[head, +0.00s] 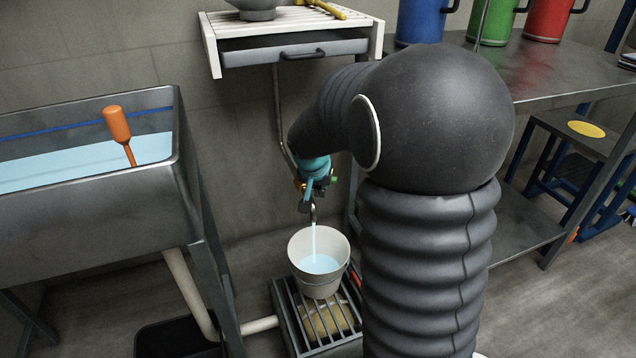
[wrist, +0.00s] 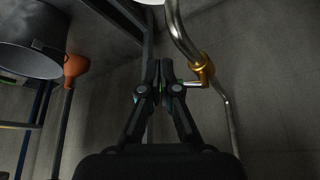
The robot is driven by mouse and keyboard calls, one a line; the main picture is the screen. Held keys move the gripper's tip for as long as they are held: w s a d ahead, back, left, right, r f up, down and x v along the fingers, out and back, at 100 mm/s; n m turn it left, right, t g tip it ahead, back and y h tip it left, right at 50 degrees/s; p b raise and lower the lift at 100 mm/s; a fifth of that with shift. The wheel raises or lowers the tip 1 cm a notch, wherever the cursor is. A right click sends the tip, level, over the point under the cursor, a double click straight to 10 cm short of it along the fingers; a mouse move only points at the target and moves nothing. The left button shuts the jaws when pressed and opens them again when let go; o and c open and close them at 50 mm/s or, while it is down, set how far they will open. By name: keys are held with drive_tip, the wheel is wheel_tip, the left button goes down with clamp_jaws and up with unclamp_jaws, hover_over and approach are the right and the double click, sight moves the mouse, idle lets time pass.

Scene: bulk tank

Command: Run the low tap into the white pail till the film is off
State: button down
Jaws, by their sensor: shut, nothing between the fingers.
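The white pail (head: 309,287) stands upright on a slatted grate, with pale blue liquid inside. A thin stream falls from the low tap's spout (head: 313,212) into it. I cannot make out a film on the liquid. In the wrist view the tap shows as a bent metal pipe with a brass collar (wrist: 203,70) and a short side stub. My gripper (head: 308,190) is teal at its end in the head view and sits at the tap, partly hiding it. In the wrist view its fingertips (wrist: 163,88) are together, empty, just left of the stub; I cannot tell whether they touch it.
A steel tank (head: 90,235) of blue liquid stands left, with an orange-handled tool (head: 118,125) in it. The grate (head: 288,318) sits over a drain. A slatted wall shelf (head: 290,22) hangs above. A bench (head: 560,75) with coloured jugs stands right.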

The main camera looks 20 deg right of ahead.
drive_tip(key=shift+w+d+f, duration=0.3)
drive_tip(key=shift+w+d, duration=0.2)
drive_tip(key=shift+w, duration=0.25)
drive_tip(key=shift+w+d+f, duration=0.25)
drive_tip(key=shift+w+d, duration=0.2)
drive_tip(key=shift+w, duration=0.25)
drive_tip(key=shift+w+d+f, duration=0.3)
drive_tip(key=shift+w+d, duration=0.2)
drive_tip(key=shift+w, duration=0.25)
drive_tip(key=shift+p, duration=0.35)
